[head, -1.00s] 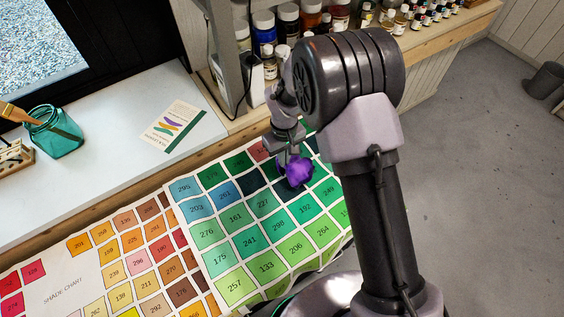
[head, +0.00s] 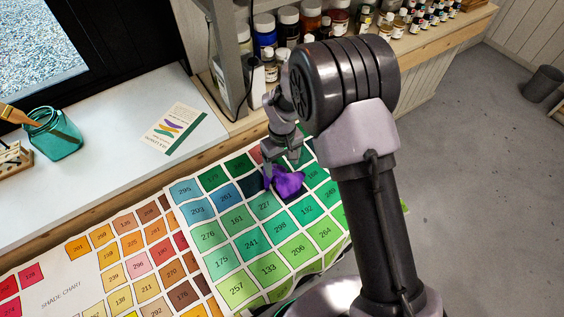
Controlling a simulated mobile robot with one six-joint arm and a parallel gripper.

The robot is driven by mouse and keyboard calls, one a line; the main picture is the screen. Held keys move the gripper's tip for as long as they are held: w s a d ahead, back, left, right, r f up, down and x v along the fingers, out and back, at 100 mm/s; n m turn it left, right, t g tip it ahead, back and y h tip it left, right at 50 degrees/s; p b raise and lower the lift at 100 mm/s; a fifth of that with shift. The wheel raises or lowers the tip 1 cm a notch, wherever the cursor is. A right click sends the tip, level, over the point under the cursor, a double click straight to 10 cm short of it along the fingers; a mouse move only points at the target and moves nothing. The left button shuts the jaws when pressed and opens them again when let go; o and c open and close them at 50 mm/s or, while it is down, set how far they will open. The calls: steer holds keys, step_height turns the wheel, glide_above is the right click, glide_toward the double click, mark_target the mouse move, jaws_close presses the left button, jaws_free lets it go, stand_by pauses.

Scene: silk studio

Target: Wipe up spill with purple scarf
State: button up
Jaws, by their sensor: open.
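The purple scarf (head: 288,182) is a small crumpled bundle over the green part of the shade chart. My gripper (head: 280,172) is open, right at the scarf's upper left edge, with one finger in front of it. Part of the gripper is hidden behind my arm. I cannot tell whether the fingers touch the scarf. A dark navy patch shows on the chart around the scarf; I cannot tell whether it is a printed swatch or a spill. No clear spill shows elsewhere.
The shade chart (head: 70,283) hangs over the table's front edge. A teal glass jar (head: 58,138) with a brush stands at left. A card (head: 172,128) lies on the white tabletop. Paint bottles (head: 288,27) crowd the shelf behind my arm.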

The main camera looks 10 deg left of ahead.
step_height(320, 180, down, 3)
steer(key=shift+b, duration=1)
steer(key=shift+c, duration=0.5)
jaws_close()
